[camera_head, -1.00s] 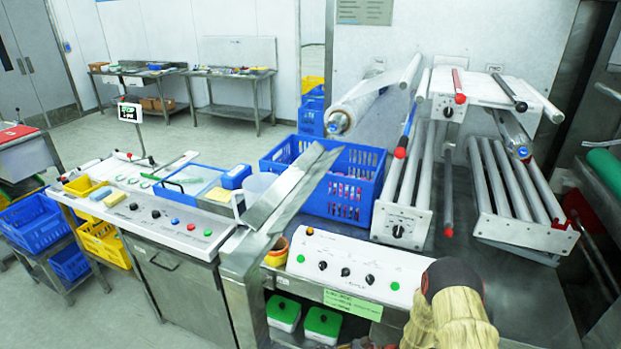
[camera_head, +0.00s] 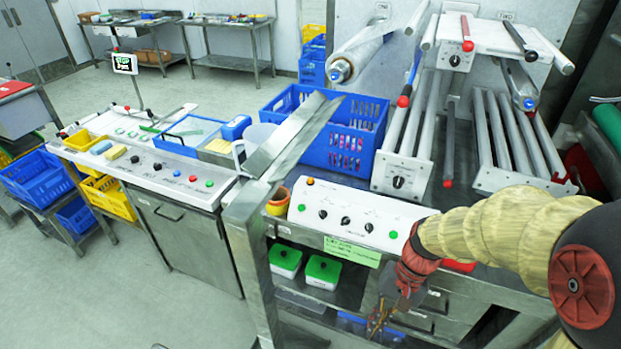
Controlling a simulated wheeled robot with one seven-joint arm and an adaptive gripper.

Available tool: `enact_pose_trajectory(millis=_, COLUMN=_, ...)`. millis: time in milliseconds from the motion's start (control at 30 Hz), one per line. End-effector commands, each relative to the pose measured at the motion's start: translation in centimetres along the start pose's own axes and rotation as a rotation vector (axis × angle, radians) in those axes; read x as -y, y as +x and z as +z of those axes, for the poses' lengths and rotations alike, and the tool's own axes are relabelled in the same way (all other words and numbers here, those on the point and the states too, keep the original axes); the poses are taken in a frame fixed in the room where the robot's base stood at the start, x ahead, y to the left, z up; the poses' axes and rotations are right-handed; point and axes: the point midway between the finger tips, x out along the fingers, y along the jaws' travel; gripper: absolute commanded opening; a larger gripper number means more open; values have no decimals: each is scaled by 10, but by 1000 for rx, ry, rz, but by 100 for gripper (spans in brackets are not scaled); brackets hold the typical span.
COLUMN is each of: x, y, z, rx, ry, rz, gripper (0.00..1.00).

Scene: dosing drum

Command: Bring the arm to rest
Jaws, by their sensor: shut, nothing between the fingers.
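My arm, in a pale ribbed sleeve, reaches in from the right edge of the head view, across the front of the workbench. My gripper (camera_head: 378,322) hangs at its end, pointing down in front of the bench's lower shelf and drawers. It is shut and holds nothing. It is small and dark here, so the fingertips are hard to make out. The white control panel (camera_head: 345,217) with green, black and red controls lies behind and left of my wrist, its right end partly hidden by the arm.
Two green-lidded boxes (camera_head: 323,270) sit on the shelf left of my gripper. A steel post (camera_head: 252,262) stands further left. A blue crate (camera_head: 352,135) and roller racks (camera_head: 405,170) stand on the bench behind. Open floor (camera_head: 110,290) lies at the lower left.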

Motion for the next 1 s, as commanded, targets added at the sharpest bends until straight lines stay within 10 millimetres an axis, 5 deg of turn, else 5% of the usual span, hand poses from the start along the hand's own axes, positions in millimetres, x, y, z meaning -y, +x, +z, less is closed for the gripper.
enact_pose_trajectory(millis=333, x=-27, y=-91, z=37, rx=-364, ry=-257, rz=176, gripper=0)
enact_pose_trajectory(millis=600, x=-28, y=-150, z=76, rx=-621, ry=-370, rz=218, gripper=0)
enact_pose_trajectory(millis=800, x=-17, y=-182, z=97, rx=-751, ry=-407, rz=190, gripper=0)
enact_pose_trajectory(millis=1000, x=-14, y=-188, z=102, rx=-778, ry=-418, rz=183, gripper=0)
